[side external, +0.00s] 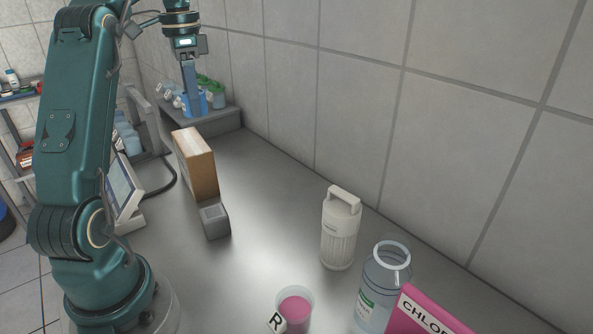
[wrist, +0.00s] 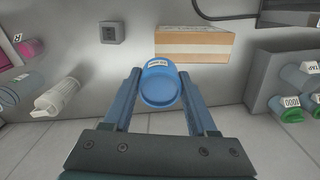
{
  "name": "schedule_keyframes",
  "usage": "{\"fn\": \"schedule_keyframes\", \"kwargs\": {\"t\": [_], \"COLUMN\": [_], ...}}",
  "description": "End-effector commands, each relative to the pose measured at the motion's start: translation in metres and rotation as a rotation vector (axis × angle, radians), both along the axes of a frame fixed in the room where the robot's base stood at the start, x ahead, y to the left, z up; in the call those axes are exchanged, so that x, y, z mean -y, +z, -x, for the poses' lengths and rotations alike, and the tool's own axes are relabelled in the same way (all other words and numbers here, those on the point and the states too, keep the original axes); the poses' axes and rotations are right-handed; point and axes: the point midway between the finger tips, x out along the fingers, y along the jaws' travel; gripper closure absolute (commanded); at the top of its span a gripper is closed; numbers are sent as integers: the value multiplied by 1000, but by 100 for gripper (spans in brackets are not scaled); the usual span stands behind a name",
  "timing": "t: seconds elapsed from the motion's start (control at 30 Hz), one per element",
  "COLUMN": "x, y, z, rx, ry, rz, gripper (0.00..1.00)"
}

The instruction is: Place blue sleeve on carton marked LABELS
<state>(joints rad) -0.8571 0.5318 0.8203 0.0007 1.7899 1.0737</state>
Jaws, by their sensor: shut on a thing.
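My gripper (wrist: 159,87) is shut on the blue sleeve (wrist: 158,90), a round blue cup shape with a white label too small to read. In the side external view my gripper (side external: 191,95) is in the upper left, pointing down, with the blue sleeve (side external: 195,105) at its fingertips, in line with the grey ledge behind. The brown carton (side external: 202,175) stands on the bench nearer that camera. In the wrist view the carton (wrist: 194,45) is just beyond the sleeve, apart from the fingers. Its LABELS marking is not readable.
A grey block (side external: 215,220) stands by the carton. A grey ledge (side external: 222,121) holds green-capped bottles (wrist: 291,113). A white canister (side external: 340,230), clear bottle (side external: 384,285), pink cup (side external: 294,308) and pink box (side external: 425,315) stand nearer the camera. A tiled wall borders the bench.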

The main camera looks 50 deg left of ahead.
Motion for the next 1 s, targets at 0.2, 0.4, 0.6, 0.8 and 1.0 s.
{"fn": "schedule_keyframes", "kwargs": {"t": [0.2, 0.4, 0.6, 0.8, 1.0], "x": [-6, -6, -6, -5, -6], "y": [-15, -35, -46, -71, -83], "z": [4, 4, 3, 3, 3], "rx": [-3, -3, -1, -3, 0], "ry": [22, 21, 21, 21, 21], "rz": [2, 2, 1, 2, 0], "gripper": [95, 95, 95, 95, 95]}}
